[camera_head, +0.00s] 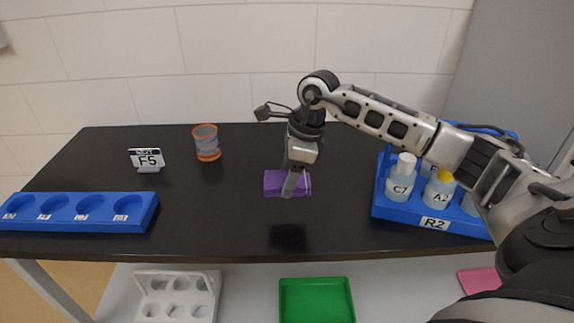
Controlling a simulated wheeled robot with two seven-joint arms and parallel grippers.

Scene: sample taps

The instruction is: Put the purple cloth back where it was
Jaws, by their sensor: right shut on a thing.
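The purple cloth (274,183) is a small folded rectangle at the middle of the black table (230,225). My right gripper (290,190) points down over it and is shut on it. The gripper hides part of the cloth's middle. I cannot tell whether the cloth touches the table or is held just above it. My left gripper is not in view.
A blue rack (410,211) labelled R2 with bottles stands at the right, under my arm. A blue tray (75,228) with round wells is at the left. A sign (148,160) and an orange-rimmed cup (206,143) stand behind. A green tray (316,300) sits below.

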